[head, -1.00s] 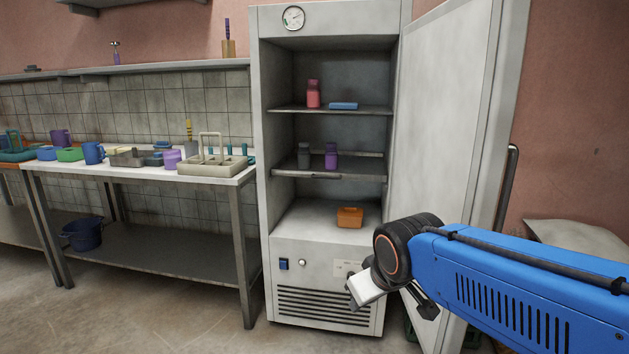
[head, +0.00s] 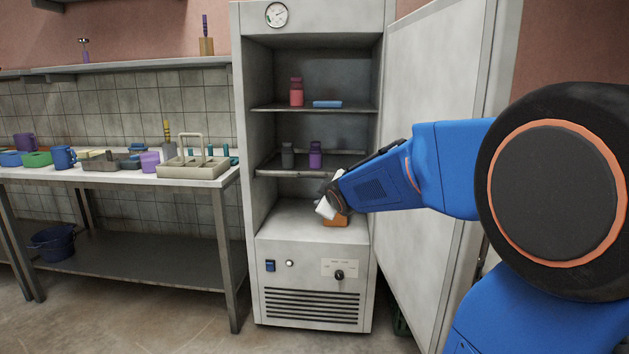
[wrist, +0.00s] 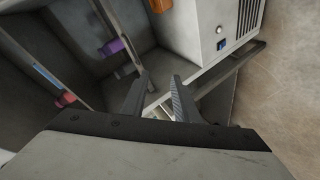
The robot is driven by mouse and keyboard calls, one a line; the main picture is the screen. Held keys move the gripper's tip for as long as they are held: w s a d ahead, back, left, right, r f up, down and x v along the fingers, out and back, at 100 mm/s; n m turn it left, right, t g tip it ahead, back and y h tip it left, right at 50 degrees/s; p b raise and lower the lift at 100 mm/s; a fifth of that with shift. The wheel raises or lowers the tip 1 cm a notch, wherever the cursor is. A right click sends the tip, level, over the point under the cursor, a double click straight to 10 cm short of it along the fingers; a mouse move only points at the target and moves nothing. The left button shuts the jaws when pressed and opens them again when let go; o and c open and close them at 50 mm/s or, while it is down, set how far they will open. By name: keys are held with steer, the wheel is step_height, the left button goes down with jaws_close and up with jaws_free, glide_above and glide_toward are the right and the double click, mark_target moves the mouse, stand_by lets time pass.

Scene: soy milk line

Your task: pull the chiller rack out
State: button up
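The chiller (head: 245,120) stands with its door open to the right. Its middle rack (head: 280,172) is a thin grey shelf with a front bar, carrying a dark grey bottle (head: 288,155) and a purple bottle (head: 315,155). The rack looks pushed in. My gripper (head: 325,207) is at the chiller's opening, below the rack's right part and in front of an orange box (head: 336,221). In the wrist view my gripper (wrist: 160,86) is open, its fingers apart with nothing between them. The rack's bar (wrist: 118,36) runs towards one fingertip; contact cannot be told.
The open door (head: 435,130) stands close to my arm on the right. An upper shelf (head: 275,109) holds a red bottle (head: 296,92) and a blue box (head: 327,104). A table (head: 215,182) with cups and a carrier stands left. Floor before the chiller is clear.

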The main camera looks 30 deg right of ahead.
steer(key=w+d+f+n+t+y, duration=0.35)
steer(key=w+d+n, duration=0.35)
steer(key=w, duration=0.4)
steer(key=w+d+f+n+t+y, duration=0.2)
steer(key=w+d+n+t+y, duration=0.15)
steer(key=w+d+n, duration=0.5)
steer(key=w+a+m, duration=0.1)
steer(key=w+a, duration=0.1)
steer(key=w, duration=0.7)
steer(key=shift+a+r+m+g, duration=0.3)
steer(key=shift+a+r+m, duration=0.05)
steer(key=shift+a+r, duration=0.1)
steer(key=shift+s, duration=0.1)
jaws_close()
